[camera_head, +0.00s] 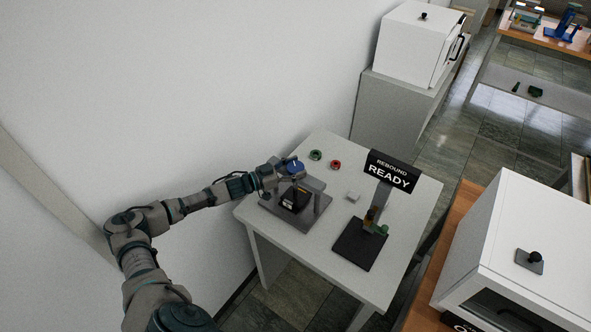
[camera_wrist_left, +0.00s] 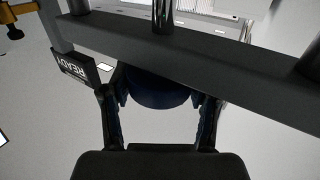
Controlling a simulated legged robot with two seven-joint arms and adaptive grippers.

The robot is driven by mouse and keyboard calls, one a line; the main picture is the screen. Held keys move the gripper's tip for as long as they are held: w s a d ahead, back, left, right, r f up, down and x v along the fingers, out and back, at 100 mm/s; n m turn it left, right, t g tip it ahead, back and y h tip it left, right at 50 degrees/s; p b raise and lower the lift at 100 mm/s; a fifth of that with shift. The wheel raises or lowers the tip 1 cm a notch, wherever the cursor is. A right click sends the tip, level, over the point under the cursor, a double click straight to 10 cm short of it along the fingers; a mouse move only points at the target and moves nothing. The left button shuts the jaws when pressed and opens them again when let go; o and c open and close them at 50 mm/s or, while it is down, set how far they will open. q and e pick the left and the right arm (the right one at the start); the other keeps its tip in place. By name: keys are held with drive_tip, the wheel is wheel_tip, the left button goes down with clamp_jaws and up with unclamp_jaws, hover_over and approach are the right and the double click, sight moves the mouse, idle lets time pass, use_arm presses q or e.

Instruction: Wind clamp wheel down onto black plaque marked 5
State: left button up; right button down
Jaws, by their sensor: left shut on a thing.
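The clamp press (camera_head: 318,206) stands on the left part of the white table, a grey frame on a flat base. Its blue clamp wheel (camera_head: 292,166) is at the top, and my left gripper (camera_head: 284,171) is at it. In the left wrist view my left gripper (camera_wrist_left: 160,115) is shut on the dark blue wheel (camera_wrist_left: 158,92), one finger on each side, below the grey crossbar (camera_wrist_left: 190,42). A black plaque (camera_head: 295,199) sits on the base under the frame; its number is too small to read. My right gripper is not in view.
On the white table (camera_head: 335,148) are a green ring (camera_head: 315,155), a red ring (camera_head: 336,165), a small pale block (camera_head: 352,196) and a black-based device (camera_head: 358,246) with a sign reading REBOUND READY (camera_head: 391,172). White cabinets (camera_head: 415,45) stand behind and at right.

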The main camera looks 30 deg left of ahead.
use_arm(q)
drive_tip(key=shift+w+a+r+m, duration=0.1)
drive_tip(key=shift+r+m, duration=0.1)
drive_tip(key=shift+m, duration=0.1)
idle(0.4)
drive_tip(key=o, duration=1.1)
drive_tip(key=shift+c, duration=0.2)
drive_tip(key=shift+o, duration=0.6)
drive_tip(key=shift+f, duration=0.15)
drive_tip(key=shift+s+a, duration=0.2)
drive_tip(key=v, duration=0.7)
drive_tip(key=shift+w+a, duration=0.15)
drive_tip(key=shift+a, duration=0.05)
drive_tip(key=shift+f, duration=0.1)
